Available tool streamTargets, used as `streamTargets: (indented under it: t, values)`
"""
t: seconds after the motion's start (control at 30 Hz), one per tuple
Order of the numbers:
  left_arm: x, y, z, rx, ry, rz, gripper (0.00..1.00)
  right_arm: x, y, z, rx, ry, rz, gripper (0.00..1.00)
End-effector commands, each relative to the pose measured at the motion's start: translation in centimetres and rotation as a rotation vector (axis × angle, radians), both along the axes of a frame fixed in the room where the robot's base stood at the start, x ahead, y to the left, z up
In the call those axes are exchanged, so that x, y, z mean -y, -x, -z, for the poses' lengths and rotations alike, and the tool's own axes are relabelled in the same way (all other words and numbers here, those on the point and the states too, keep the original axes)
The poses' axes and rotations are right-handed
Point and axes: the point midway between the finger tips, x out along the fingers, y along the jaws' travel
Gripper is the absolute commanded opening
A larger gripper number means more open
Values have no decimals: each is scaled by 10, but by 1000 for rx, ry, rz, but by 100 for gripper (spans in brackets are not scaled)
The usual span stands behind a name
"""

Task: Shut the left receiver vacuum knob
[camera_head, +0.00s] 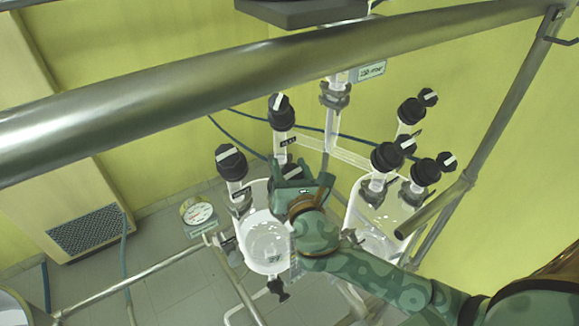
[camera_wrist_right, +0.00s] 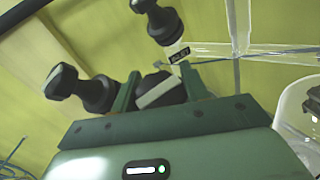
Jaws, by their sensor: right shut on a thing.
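The left receiver (camera_head: 262,243) is a clear glass vessel at the lower middle of the head view. My right gripper (camera_head: 300,172) is above it and hides part of its top. In the right wrist view, my right gripper (camera_wrist_right: 158,88) is shut on a black knob (camera_wrist_right: 155,92) with a white bar across its top. The bar slants up to the right. I cannot read which label belongs to this knob. Two other black knobs with white bars, one at the left (camera_head: 231,161) and one behind (camera_head: 281,110), stand clear of the fingers. My left gripper is out of view.
The right receiver (camera_head: 367,213) stands to the right with several black knobs around it. A thick metal rail (camera_head: 200,82) crosses the foreground. A round gauge (camera_head: 197,211) is left of the left receiver. Glass pipes (camera_head: 333,125) rise behind.

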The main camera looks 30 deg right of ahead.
Motion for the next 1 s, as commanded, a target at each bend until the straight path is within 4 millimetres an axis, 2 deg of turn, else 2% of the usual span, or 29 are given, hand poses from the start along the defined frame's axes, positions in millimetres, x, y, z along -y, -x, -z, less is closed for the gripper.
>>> streamTargets:
  t: [0.5,0.53,0.6,0.87,1.0]
  values:
    - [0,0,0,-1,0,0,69,1,0,-1,1,-11,20,22]
    - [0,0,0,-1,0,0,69,1,0,-1,1,-11,20,48]
    - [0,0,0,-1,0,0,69,1,0,-1,1,-9,19,67]
    - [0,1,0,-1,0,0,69,1,0,-1,0,-10,19,67]
    - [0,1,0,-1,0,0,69,-2,9,1,-2,-11,17,67]
